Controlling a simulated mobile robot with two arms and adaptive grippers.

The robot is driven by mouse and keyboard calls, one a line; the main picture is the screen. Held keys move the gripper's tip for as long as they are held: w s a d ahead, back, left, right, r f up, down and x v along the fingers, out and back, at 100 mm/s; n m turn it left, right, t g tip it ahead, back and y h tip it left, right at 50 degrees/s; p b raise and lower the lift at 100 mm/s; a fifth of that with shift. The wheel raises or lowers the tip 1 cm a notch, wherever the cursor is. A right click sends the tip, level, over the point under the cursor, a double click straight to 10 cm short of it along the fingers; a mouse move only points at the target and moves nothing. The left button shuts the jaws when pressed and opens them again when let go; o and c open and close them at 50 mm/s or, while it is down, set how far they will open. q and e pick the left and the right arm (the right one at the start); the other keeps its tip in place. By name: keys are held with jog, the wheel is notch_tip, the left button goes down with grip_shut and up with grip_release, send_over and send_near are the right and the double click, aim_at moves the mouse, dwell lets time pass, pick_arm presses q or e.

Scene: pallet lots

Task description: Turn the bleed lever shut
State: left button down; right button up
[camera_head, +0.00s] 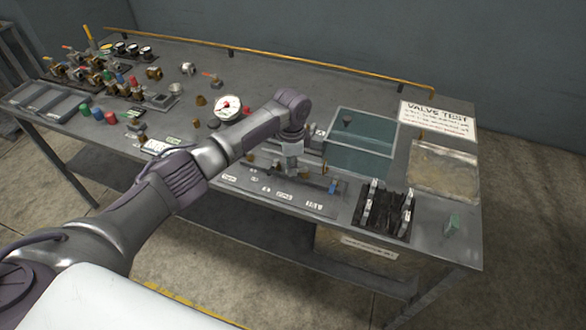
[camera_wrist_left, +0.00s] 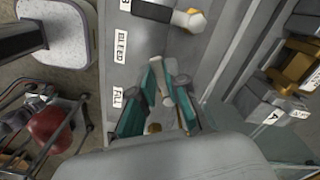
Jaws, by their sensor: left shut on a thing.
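My left gripper (camera_head: 293,165) reaches down over the test fixture at the front of the bench, beside the glass-walled tank. In the left wrist view its teal fingers (camera_wrist_left: 166,100) are closed around a small pale piece (camera_wrist_left: 158,84), which seems to be the bleed lever. Most of that piece is hidden by the fingers, so its angle cannot be told. A "BLEED" label (camera_wrist_left: 120,47) is on the grey plate next to the fingers. In the head view the arm and gripper hide the lever. My right gripper is not in view.
A dial gauge (camera_head: 229,107) stands left of the gripper. The tank (camera_head: 388,128), a "VALVE TEST" sign (camera_head: 437,118), a shallow tray (camera_head: 468,157) and a black rack (camera_head: 363,224) are to the right. Several valves (camera_head: 90,70) crowd the far left.

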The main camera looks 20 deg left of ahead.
pick_arm(q)
jog(key=m, duration=0.1)
jog(key=w+m+b, duration=0.1)
jog(key=m, duration=0.1)
jog(key=shift+w+a, duration=0.15)
jog(key=shift+a, duration=0.05)
jog(key=shift+w+m+b, duration=0.2)
jog(key=shift+m+b, duration=0.05)
jog(key=shift+m, duration=0.45)
jog(key=shift+w+m+b, duration=0.15)
jog(key=shift+m+b, duration=0.1)
jog(key=shift+m, duration=0.45)
jog(key=shift+w+r, duration=0.1)
jog(key=c, duration=1.2)
grip_release()
notch_tip(320, 180, up, 12)
jog(key=shift+f, duration=0.1)
